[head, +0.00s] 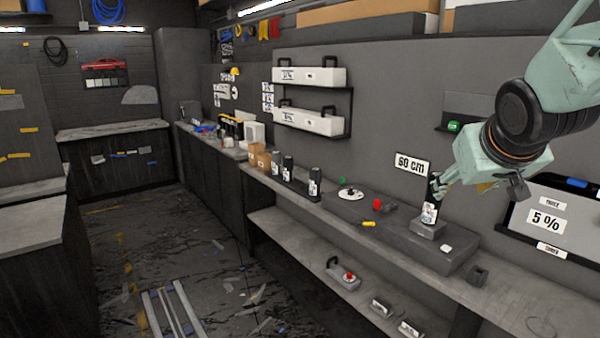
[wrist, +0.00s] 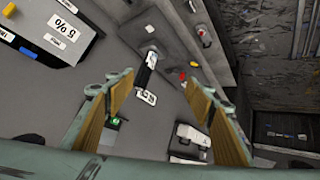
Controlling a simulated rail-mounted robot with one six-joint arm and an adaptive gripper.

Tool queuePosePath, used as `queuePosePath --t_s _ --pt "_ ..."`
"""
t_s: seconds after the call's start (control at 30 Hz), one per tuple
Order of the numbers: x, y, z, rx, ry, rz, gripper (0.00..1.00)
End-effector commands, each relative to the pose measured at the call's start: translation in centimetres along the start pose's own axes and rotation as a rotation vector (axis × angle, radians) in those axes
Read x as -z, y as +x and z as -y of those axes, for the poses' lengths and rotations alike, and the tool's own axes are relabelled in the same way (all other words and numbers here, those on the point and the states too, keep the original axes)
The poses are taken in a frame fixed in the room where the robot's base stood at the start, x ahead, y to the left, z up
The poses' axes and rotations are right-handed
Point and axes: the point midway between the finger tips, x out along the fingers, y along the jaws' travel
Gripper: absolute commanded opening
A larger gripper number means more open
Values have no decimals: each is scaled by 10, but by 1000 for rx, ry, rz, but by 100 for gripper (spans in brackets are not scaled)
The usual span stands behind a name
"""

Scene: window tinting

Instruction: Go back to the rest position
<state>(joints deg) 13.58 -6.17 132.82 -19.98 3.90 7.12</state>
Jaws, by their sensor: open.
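My gripper (head: 482,188) hangs at the right of the head view, above the bench and in front of the grey wall. In the wrist view my gripper (wrist: 158,82) has its two tan-padded fingers spread wide with nothing between the pads. A black bottle with a white label (head: 430,208) stands upright on a small grey block (head: 428,229), just left of and below my gripper. The bottle also shows in the wrist view (wrist: 147,66), beyond the fingertips and apart from them. No marker of a rest position shows.
A 60 cm sign (head: 411,165) is on the wall, and a 5 % panel (head: 545,222) leans at the right. More dark bottles (head: 287,168) stand farther along the bench. A red item (head: 378,204) and a yellow item (head: 369,224) lie near the grey platform (head: 400,237).

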Motion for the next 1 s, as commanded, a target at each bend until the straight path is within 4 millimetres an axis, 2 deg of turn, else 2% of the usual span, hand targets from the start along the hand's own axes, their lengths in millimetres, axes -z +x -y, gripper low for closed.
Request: queuePosePath --t_s 0.1,0.57,1.0 --pt "-16 -23 9 4 5 34 49" --pt "-95 -106 47 42 24 189 49" --pt "-181 -187 85 112 30 340 49"
